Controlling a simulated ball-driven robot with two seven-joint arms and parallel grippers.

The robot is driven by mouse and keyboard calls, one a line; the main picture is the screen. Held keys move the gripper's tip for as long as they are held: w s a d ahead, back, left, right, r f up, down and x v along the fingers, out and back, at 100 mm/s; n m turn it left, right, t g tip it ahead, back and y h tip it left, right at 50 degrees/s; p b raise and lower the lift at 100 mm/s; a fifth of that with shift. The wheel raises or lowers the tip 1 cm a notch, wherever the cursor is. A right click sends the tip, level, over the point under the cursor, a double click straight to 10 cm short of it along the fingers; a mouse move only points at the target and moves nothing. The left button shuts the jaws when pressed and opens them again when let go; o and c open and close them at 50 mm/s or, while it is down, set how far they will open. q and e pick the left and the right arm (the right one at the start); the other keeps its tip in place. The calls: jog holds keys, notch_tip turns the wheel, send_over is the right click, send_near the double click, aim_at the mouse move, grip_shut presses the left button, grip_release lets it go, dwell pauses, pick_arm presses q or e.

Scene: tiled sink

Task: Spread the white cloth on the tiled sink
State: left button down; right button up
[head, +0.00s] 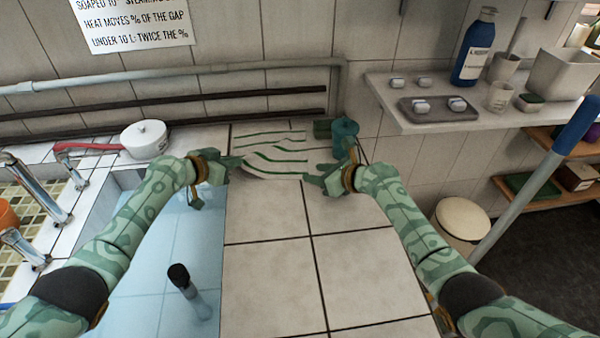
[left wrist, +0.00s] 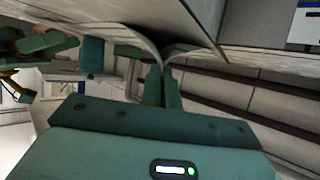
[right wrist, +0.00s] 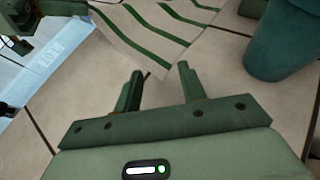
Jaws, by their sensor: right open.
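The white cloth (head: 272,142) with green stripes lies wavy, partly folded, over the tiles at the back of the sink top. It also shows in the right wrist view (right wrist: 160,28), one corner hanging toward the fingers. My left gripper (head: 236,163) is at the cloth's left edge; in the left wrist view its fingers (left wrist: 163,85) are together, with pale cloth curving in to the tips. My right gripper (head: 318,179) is open at the cloth's right front corner. In the right wrist view its fingers (right wrist: 158,80) are apart, the corner just beyond the tips.
A teal cup (head: 345,134) stands close beside my right gripper, with a dark green block (head: 322,129) behind. The blue basin (head: 150,250) lies left. Front tiles (head: 270,285) are clear.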

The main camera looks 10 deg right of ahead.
jog(key=shift+x, duration=2)
jog(key=shift+f, duration=0.1)
grip_shut()
jog(key=shift+r, duration=2.5)
